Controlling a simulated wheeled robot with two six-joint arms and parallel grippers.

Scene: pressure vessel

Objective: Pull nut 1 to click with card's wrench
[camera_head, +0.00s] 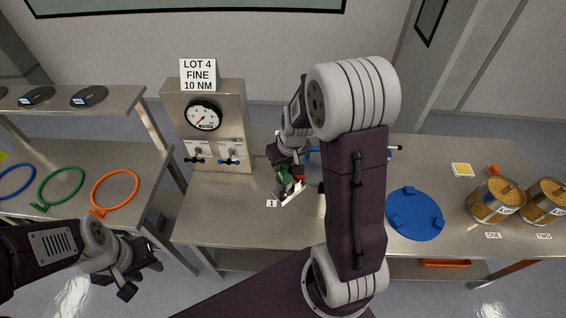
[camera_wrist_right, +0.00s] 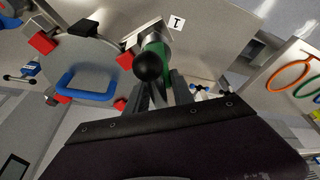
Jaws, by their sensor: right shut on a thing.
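The card (camera_head: 198,75) reads "LOT 4 FINE 10 NM" and stands on top of the gauge panel. My right gripper (camera_head: 290,172) is over the table beside the vessel fittings, shut on a green-handled wrench (camera_head: 283,177). In the right wrist view the green handle (camera_wrist_right: 155,55) with its black round end sits between the fingers. The number 1 label (camera_head: 271,203) lies just left of it and also shows in the right wrist view (camera_wrist_right: 176,22). Nut 1 itself is hidden by the wrench and gripper.
A gauge panel (camera_head: 203,116) with two valves stands at the left of the table. A blue lid (camera_head: 414,213) and containers of brass-coloured parts (camera_head: 495,203) are on the right. Green (camera_head: 60,187) and orange rings (camera_head: 114,191) lie on the side shelf.

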